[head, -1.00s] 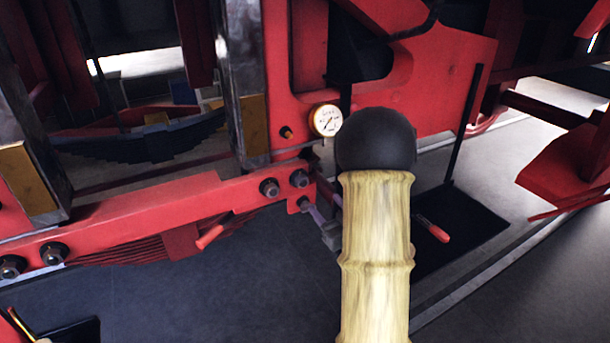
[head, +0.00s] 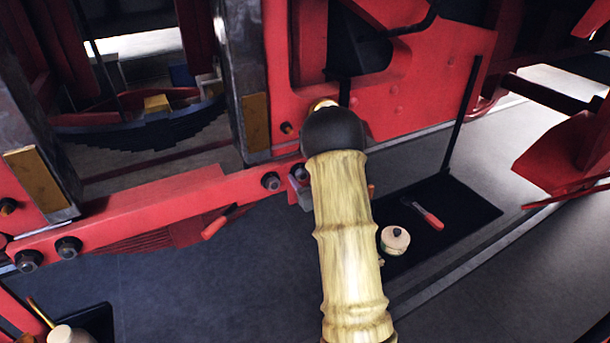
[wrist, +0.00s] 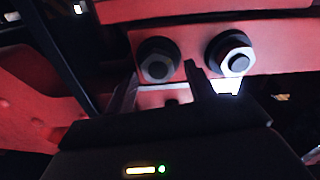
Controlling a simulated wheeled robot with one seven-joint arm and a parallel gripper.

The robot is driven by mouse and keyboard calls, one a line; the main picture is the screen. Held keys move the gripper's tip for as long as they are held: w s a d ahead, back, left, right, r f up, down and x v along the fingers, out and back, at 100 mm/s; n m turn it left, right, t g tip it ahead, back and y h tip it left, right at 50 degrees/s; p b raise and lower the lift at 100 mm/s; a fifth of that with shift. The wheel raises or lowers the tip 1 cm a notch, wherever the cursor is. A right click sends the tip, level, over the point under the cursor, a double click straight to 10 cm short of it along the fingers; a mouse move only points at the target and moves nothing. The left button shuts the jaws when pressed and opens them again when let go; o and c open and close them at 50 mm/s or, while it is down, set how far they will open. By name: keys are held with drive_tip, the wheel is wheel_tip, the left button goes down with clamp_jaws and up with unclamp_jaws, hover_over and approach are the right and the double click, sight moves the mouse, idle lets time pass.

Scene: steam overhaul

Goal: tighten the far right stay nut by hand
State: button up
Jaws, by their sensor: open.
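The red stay bar (head: 150,205) runs from lower left to the middle in the head view. Two dark nuts (head: 68,247) sit at its left end. At its right end are one dark hex nut (head: 271,181) and a farther right nut (head: 299,172), partly covered by my arm. In the wrist view two nuts show on red metal, a left one (wrist: 158,62) and a brighter-faced right one (wrist: 232,54). My gripper (wrist: 160,76) is open, its fingertips either side of the left nut's lower part. I cannot tell whether they touch it. The head view mostly hides the gripper behind my arm.
A black mat (head: 470,215) on the floor at right holds a red-handled tool (head: 428,215). A red tool handle (head: 214,228) juts below the bar. Grey floor lies open below the bar.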

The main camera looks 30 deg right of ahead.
drive_tip(key=c, duration=1)
drive_tip(key=shift+m+b, duration=0.3)
drive_tip(key=shift+b, duration=0.1)
drive_tip(key=m+b, duration=0.1)
drive_tip(key=m, duration=0.4)
drive_tip(key=m+b, duration=0.2)
drive_tip(key=m, duration=0.4)
drive_tip(key=d+f+m+b, duration=0.1)
drive_tip(key=m, duration=0.5)
drive_tip(key=shift+b, duration=0.3)
drive_tip(key=shift+m, duration=0.3)
